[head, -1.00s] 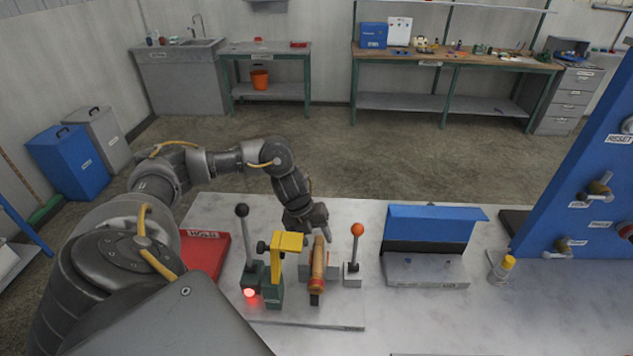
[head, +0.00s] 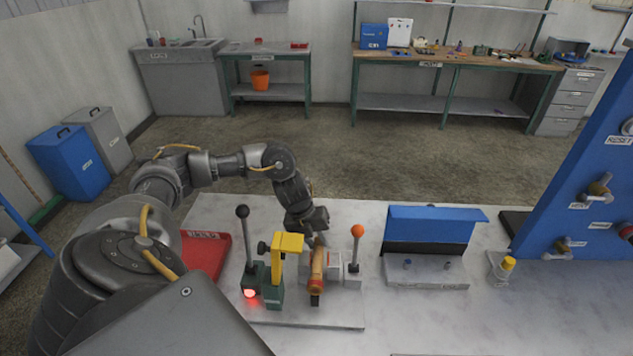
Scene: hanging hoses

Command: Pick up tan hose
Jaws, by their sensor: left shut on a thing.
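The tan hose (head: 318,267) is a short, thick piece with a reddish-brown part. It lies in a grey holder on the pale bench, pointing toward me, with a dark lower end. My left gripper (head: 318,242) reaches down from behind and is shut on the hose at its far end. The fingertips are small and partly hidden, so the exact contact is hard to see. My right gripper is not in view.
Close left of the hose stand a yellow-and-green clamp (head: 287,245) and a black-knobbed lever (head: 242,212). An orange-knobbed lever (head: 357,232) is close on the right. Farther out are a red tray (head: 208,262), a blue-lidded fixture (head: 432,222) and a blue panel (head: 590,160).

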